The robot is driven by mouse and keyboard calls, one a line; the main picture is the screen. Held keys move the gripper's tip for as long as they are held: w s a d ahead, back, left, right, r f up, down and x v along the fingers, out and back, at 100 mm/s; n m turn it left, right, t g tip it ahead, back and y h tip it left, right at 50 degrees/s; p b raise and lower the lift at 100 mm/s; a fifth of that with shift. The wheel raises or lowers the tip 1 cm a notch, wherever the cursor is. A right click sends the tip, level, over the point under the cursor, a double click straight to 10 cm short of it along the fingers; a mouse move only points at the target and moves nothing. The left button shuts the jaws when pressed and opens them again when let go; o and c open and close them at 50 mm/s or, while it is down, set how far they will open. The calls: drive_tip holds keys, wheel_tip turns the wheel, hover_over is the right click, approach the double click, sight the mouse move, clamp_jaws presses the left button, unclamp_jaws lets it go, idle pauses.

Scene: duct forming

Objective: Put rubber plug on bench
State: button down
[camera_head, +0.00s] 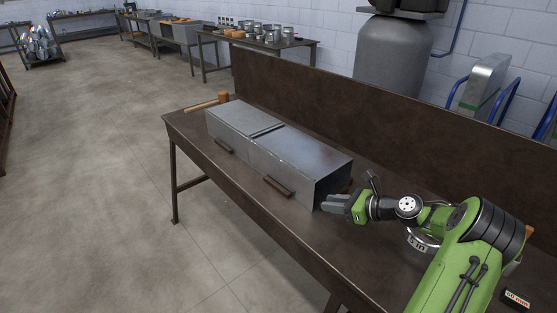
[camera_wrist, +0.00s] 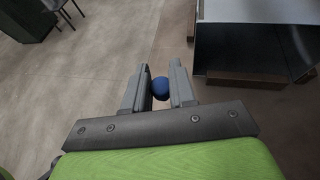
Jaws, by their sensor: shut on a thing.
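My gripper (camera_head: 338,202) is held out near the right end of the metal box, over the brown bench (camera_head: 300,226) in the head view. In the wrist view its two grey fingers (camera_wrist: 160,88) are closed on a small round blue thing, which I take to be the rubber plug (camera_wrist: 160,86). The plug sits between the fingertips, partly covered by them. In the head view the plug cannot be made out.
A mallet (camera_head: 207,104) lies at the bench's far left end. A brown upright panel (camera_head: 350,110) runs along the back. The bench's front strip is clear.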

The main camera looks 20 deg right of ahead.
drive_tip(key=s+a+n+g+y+p, duration=0.1)
drive_tip(key=s+a+n+p, duration=0.1)
drive_tip(key=a, duration=0.9)
drive_tip(key=s+a+n+g+y+p, duration=0.2)
drive_tip(key=s+a+p, duration=0.2)
drive_tip(key=a, duration=0.7)
drive_tip(key=shift+f+p, duration=0.2)
drive_tip(key=shift+p, duration=0.4)
